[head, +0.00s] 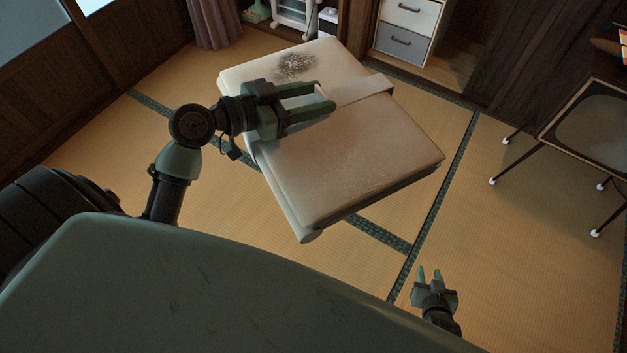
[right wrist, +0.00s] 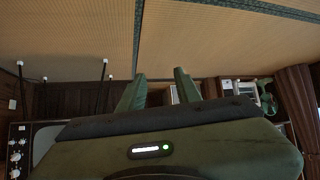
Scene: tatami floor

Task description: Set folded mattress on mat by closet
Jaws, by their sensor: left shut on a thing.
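The folded mattress (head: 350,160) is a pale, stained, flat bundle with a dark scorched patch and a light band around it. It lies tilted across the middle of the head view, over the tatami mat (head: 430,115) in front of the open closet (head: 458,58).
A drawer unit (head: 406,30) stands in the closet's left part. An old television (head: 590,120) on thin legs stands at the right. A white cart (head: 295,15) and a curtain (head: 215,22) are at the back. Bare tatami (head: 540,240) lies at the lower right.

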